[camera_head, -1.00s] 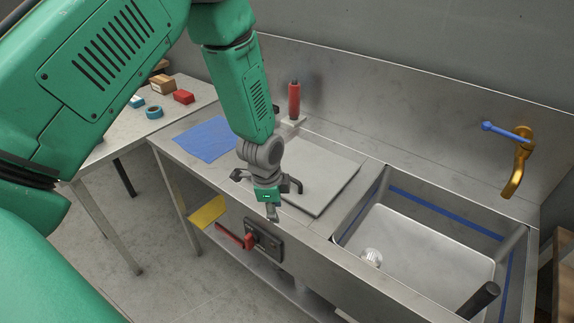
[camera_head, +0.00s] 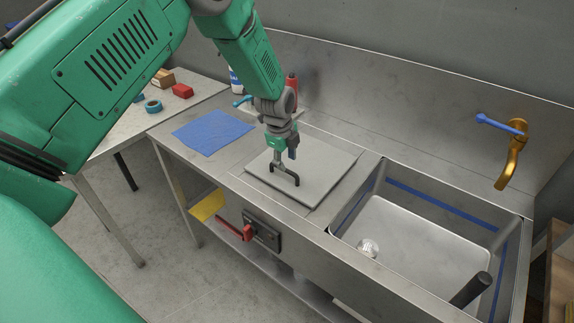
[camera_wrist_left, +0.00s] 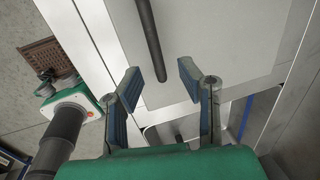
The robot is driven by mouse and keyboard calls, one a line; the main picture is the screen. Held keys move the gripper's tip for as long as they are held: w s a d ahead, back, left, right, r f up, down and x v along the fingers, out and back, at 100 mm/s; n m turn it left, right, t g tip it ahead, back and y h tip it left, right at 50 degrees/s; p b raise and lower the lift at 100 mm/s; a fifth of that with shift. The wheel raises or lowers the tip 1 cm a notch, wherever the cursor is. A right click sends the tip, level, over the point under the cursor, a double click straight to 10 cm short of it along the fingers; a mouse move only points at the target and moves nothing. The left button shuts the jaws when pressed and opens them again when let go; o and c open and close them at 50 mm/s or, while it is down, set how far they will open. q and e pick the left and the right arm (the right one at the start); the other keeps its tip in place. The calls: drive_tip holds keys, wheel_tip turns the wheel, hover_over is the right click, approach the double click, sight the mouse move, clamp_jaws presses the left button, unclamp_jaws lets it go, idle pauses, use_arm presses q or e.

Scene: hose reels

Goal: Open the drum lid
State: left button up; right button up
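The lid appears to be the flat grey square plate (camera_head: 325,170) on the steel counter, beside the sink. A dark bar handle (camera_head: 286,174) stands on its near left part. My left gripper (camera_head: 285,160) points down close above this handle. In the left wrist view the left gripper (camera_wrist_left: 160,74) is open, its blue-padded fingers apart. The dark handle (camera_wrist_left: 150,40) runs over the pale plate (camera_wrist_left: 215,35) towards the gap between them. Whether the fingers touch it is unclear.
The sink (camera_head: 425,240) opens right of the plate, with a brass tap (camera_head: 513,155) behind it. A blue cloth (camera_head: 212,136) lies left of the plate. A red bottle (camera_head: 292,88) stands behind the gripper. A red lever (camera_head: 235,230) sticks out from the counter front.

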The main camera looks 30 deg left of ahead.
use_arm(q)
drive_tip(key=shift+w+a+f, duration=0.1)
drive_tip(key=shift+f, duration=0.55)
drive_tip(key=shift+w+a+f, duration=0.1)
drive_tip(key=shift+f, duration=0.5)
drive_tip(key=shift+w+a+f, duration=0.1)
drive_tip(key=shift+a+f, duration=0.65)
drive_tip(key=shift+a, duration=0.4)
drive_tip(key=shift+d, duration=0.4)
drive_tip(key=c, duration=0.6)
drive_tip(key=shift+d+r, duration=0.15)
drive_tip(key=shift+d, duration=0.15)
clamp_jaws()
drive_tip(key=shift+d, duration=0.3)
drive_tip(key=shift+a, duration=0.1)
use_arm(e)
drive_tip(key=shift+a+r, duration=0.3)
drive_tip(key=shift+a, duration=0.25)
